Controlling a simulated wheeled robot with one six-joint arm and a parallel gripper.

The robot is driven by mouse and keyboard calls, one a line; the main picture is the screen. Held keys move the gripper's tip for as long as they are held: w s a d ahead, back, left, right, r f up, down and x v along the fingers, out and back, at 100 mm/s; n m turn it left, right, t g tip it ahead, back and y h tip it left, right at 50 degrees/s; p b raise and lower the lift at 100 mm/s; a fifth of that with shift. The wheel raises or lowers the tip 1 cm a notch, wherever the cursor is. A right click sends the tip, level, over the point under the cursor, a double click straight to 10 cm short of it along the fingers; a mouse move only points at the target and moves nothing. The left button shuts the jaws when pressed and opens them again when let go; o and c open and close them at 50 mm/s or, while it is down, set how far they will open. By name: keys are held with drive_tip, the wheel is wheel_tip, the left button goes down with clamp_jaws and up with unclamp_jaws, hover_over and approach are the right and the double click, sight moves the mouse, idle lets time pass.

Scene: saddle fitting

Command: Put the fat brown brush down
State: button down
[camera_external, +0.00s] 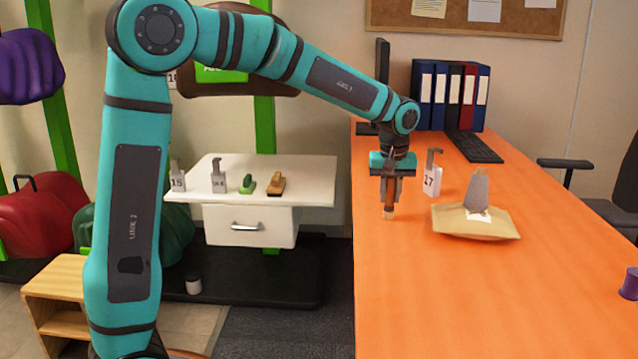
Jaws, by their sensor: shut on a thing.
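My gripper (388,198) points down over the left part of the orange table (480,300). It is shut on the fat brown brush (388,212), which hangs upright between the fingers. The fingers hide most of the brush; its brown body and pale lower end show. The lower end is at or just above the table top; I cannot tell whether it touches.
A tan padded envelope (475,226) with a grey tapered object (477,190) lies to the right. A tag marked 17 (432,180) stands beside the gripper. A white side table (310,175) holds tags, a green item (247,184) and a brown item (276,183).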

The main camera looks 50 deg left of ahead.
sight(389, 212)
drive_tip(key=c, duration=1.2)
unclamp_jaws()
drive_tip(key=shift+c, duration=0.2)
drive_tip(key=r, duration=0.7)
drive_tip(key=s+d+r, duration=0.1)
drive_tip(key=r, duration=0.3)
drive_tip(key=shift+r, duration=0.55)
